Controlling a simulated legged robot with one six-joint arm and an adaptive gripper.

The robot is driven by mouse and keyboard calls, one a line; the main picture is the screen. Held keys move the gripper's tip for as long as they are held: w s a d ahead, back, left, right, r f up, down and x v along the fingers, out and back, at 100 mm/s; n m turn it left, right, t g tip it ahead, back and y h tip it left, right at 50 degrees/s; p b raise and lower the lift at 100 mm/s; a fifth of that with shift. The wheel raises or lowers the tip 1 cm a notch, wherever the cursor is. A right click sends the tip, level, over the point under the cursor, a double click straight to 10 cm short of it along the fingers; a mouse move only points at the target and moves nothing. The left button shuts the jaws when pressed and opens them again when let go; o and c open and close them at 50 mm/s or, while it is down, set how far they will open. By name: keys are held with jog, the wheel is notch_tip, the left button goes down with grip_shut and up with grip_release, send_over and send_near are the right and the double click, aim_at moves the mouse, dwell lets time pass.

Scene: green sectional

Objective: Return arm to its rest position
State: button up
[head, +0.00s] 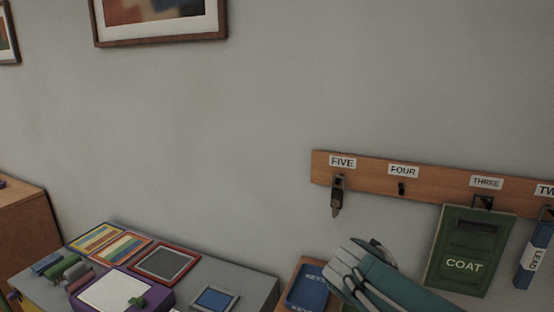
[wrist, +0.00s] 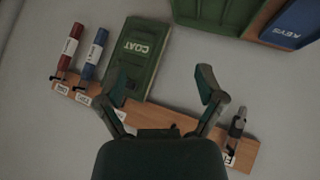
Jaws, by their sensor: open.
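My gripper (wrist: 161,84) is open in the wrist view, its two teal fingers spread apart with nothing between them. It faces the wall by the wooden hook rack (head: 415,183). In the head view, my teal and grey arm (head: 395,288) reaches in at the bottom right, below the rack; I cannot make out the finger gap there. In the wrist view the rack (wrist: 185,124) runs behind the fingers, and my gripper body hides part of it.
A green COAT holder (head: 466,250), a blue LEAD item (head: 535,255) and a small dark item (head: 337,197) hang on the rack; hook FOUR (head: 402,189) is bare. A blue KEYS tray (head: 308,287) sits below. A cluttered grey table (head: 255,291) stands left.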

jog(key=s+a+f+n+y, duration=0.1)
jog(key=s+a+n+y, duration=0.1)
jog(key=s, duration=0.4)
jog(key=s+a+f+n+y, duration=0.1)
jog(key=s+a+n+y, duration=0.2)
jog(key=s+a+y, duration=0.1)
jog(key=shift+s+f+t+y, duration=0.15)
jog(key=shift+s+t+y, duration=0.4)
jog(key=shift+s, duration=0.7)
jog(key=shift+d, duration=0.15)
